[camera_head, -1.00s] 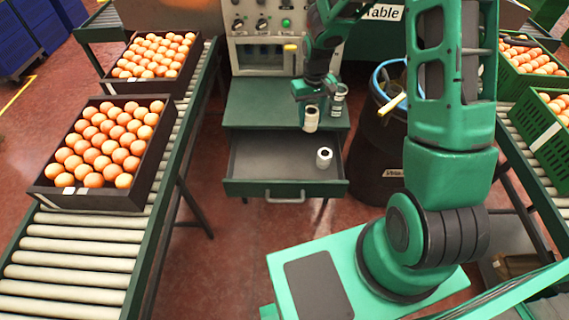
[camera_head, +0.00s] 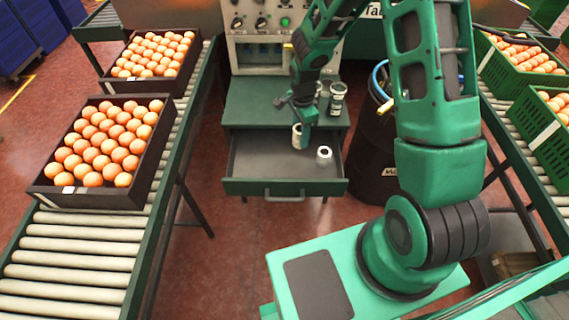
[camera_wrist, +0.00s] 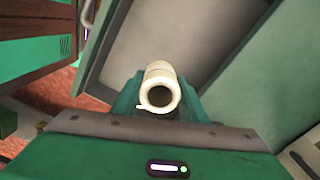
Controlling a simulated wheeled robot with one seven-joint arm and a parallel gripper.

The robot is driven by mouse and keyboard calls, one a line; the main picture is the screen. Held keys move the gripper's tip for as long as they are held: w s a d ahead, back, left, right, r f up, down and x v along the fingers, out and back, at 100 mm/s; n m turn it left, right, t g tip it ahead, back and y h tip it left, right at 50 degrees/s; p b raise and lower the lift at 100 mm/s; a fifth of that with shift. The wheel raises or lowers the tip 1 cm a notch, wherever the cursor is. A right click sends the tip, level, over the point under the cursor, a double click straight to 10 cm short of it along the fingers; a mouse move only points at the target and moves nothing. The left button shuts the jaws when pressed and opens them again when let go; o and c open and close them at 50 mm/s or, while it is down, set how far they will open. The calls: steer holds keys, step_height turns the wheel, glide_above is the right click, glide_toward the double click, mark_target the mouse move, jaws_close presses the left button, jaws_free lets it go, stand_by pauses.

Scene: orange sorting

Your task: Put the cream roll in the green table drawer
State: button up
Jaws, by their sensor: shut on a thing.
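I cannot tell how far the held roll is above the drawer floor.
A dark roll with a pale label (camera_head: 337,98) stands on the table top (camera_head: 250,105), right of my gripper. A dark barrel (camera_head: 372,170) stands right of the drawer. The drawer's left and middle floor is clear.

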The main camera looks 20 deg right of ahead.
steer(key=m, duration=0.2)
steer(key=a+f+m, duration=0.1)
steer(key=m, duration=0.1)
steer(key=s+f+m, duration=0.1)
steer(key=m, duration=0.1)
steer(key=shift+s+a+f+m, duration=0.1)
steer(key=shift+a+m, duration=0.1)
steer(key=shift+m, duration=0.2)
glide_toward(295, 167)
steer(key=shift+d+f, duration=0.1)
steer(key=shift+f, duration=2.45)
steer(key=o, duration=1.1)
steer(key=shift+f, duration=0.1)
